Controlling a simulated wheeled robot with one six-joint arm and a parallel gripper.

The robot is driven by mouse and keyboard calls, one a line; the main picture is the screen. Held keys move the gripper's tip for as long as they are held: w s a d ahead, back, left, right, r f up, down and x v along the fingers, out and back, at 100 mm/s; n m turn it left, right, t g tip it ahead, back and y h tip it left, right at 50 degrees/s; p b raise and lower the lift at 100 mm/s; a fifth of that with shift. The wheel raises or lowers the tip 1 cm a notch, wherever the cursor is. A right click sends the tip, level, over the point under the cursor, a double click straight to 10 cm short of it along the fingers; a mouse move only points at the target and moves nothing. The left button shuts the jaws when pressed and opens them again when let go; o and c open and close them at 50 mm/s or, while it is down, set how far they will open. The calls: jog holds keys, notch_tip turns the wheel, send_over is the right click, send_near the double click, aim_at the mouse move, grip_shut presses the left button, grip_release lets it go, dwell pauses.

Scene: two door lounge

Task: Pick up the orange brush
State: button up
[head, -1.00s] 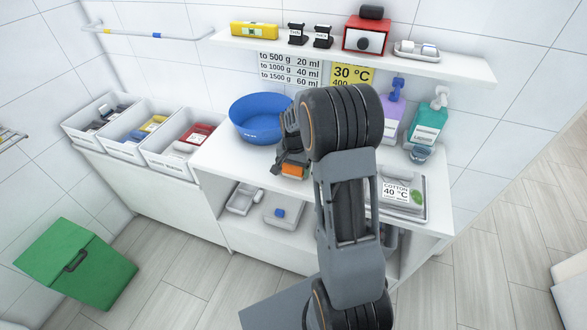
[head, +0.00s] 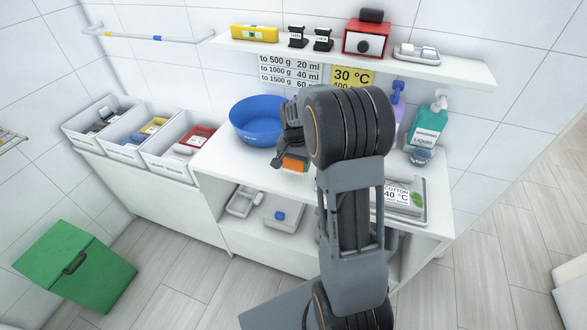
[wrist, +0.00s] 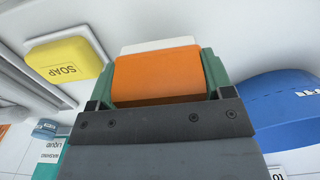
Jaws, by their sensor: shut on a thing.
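The orange brush (wrist: 158,74) sits between the two green fingertips of my gripper (wrist: 155,78) in the wrist view. A pale strip shows along its far edge. In the head view the orange brush (head: 295,164) shows as a small orange patch at the end of my gripper (head: 287,152), over the white counter (head: 225,166) just in front of the blue basin (head: 256,120). My gripper is shut on the brush. My arm hides part of the counter, and I cannot tell whether the brush touches it.
A yellow soap block (wrist: 66,62) lies left of the brush in the wrist view. The blue basin (wrist: 282,108) is close on the right. A teal liquid bottle (head: 428,125) and a cotton tray (head: 424,212) stand on the counter's right. A shelf (head: 470,72) hangs above.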

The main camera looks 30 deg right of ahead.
jog(key=s+d+r+b, duration=0.1)
jog(key=s+d+r, duration=0.8)
jog(key=shift+s+d+r, duration=0.2)
jog(key=shift+s+d, duration=0.15)
jog(key=shift+s, duration=0.05)
jog(key=o, duration=0.4)
jog(key=shift+c, duration=1.4)
jog(key=shift+a, duration=0.1)
